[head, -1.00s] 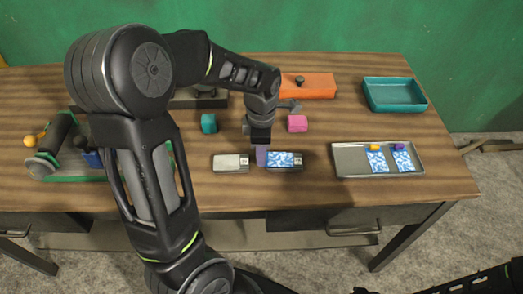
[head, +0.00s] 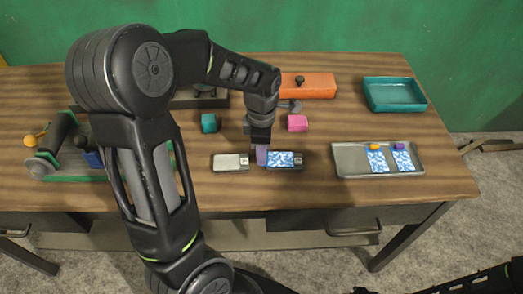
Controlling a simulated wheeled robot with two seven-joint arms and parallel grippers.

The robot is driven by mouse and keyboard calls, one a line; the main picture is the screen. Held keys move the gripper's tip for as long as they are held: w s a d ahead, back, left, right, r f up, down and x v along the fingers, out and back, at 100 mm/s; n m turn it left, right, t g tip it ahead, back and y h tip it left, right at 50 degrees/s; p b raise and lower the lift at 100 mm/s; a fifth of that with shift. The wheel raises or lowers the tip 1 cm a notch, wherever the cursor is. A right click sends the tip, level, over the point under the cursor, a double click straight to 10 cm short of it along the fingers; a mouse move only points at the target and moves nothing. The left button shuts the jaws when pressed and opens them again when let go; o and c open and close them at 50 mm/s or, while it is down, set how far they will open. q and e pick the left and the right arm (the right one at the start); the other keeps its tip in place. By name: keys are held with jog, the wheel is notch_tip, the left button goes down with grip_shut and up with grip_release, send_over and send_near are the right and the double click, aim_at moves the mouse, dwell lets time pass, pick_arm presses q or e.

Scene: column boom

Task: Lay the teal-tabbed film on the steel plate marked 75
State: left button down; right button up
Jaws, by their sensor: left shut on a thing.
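A small steel plate (head: 225,162) with a pale label at its right end lies bare on the table. My left gripper (head: 262,157) points down at the film's left end, between the two plates, and is shut on that end. The film's tab is hidden there, so its colour does not show. My right gripper is out of view.
A steel tray (head: 345,160) at right holds two patterned films, with yellow (head: 374,146) and purple (head: 399,146) tabs. A roller device (head: 55,140) is at left.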

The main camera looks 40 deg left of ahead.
pick_arm(q)
jog(key=shift+f, duration=0.1)
dwell(0.6)
jog(key=c, duration=0.6)
grip_release()
jog(key=shift+r+p, duration=2.8)
jog(key=shift+r, duration=0.75)
